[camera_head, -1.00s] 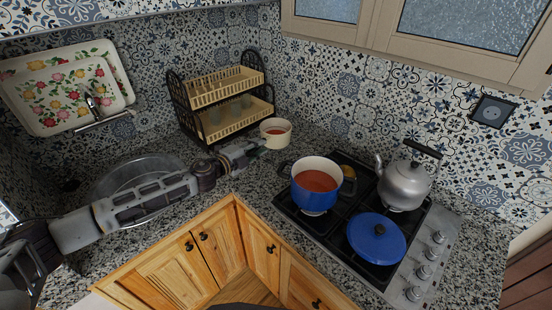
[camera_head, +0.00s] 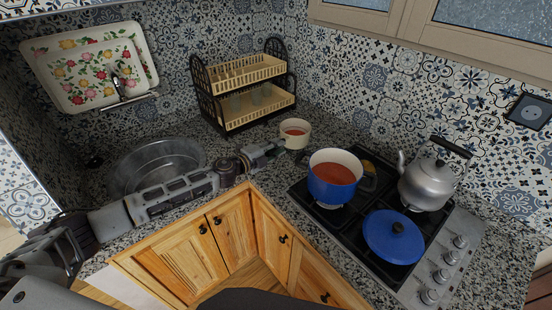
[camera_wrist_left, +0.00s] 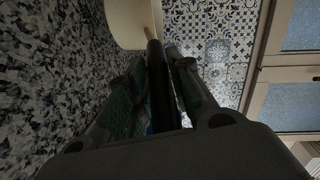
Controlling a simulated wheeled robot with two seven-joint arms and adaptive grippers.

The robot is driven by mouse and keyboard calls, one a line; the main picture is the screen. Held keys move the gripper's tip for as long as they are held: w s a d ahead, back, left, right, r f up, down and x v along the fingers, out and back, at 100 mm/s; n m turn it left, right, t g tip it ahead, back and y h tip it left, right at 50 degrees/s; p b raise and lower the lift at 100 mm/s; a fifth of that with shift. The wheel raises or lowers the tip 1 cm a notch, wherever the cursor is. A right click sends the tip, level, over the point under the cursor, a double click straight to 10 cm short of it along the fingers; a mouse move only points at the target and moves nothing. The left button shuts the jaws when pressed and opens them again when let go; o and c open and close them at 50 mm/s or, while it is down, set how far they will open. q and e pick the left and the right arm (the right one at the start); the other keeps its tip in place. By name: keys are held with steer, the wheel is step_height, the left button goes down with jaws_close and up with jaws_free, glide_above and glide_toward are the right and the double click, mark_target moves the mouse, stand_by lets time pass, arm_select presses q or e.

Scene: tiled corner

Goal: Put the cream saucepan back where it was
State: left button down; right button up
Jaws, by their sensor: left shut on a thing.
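The cream saucepan (camera_head: 295,136), with reddish contents, is upright at the back of the counter, between the dish rack and the hob. My left gripper (camera_head: 272,151) reaches it from the left and is shut on its handle. In the left wrist view the dark handle (camera_wrist_left: 155,62) runs between the fingers (camera_wrist_left: 160,85), and the cream wall of the saucepan (camera_wrist_left: 128,22) shows at the top. I cannot tell whether the saucepan's base touches the counter. My right gripper is not in view.
The two-tier dish rack (camera_head: 242,84) stands behind the saucepan. On the hob (camera_head: 350,219) are a blue pot (camera_head: 333,188) with red contents, close to the saucepan's right, a blue-lidded pan (camera_head: 393,238) and a grey kettle (camera_head: 427,187). A round metal sink (camera_head: 155,160) lies left, behind my arm.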

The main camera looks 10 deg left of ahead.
arm_select(q)
steer(key=shift+r, duration=0.1)
stand_by(0.3)
steer(key=shift+f+b, duration=0.75)
steer(key=shift+f, duration=1.4)
steer(key=c, duration=1.3)
jaws_free()
steer(key=shift+f, duration=0.2)
steer(key=shift+r, duration=0.1)
steer(key=shift+b+v, duration=1.3)
steer(key=shift+v, duration=4.7)
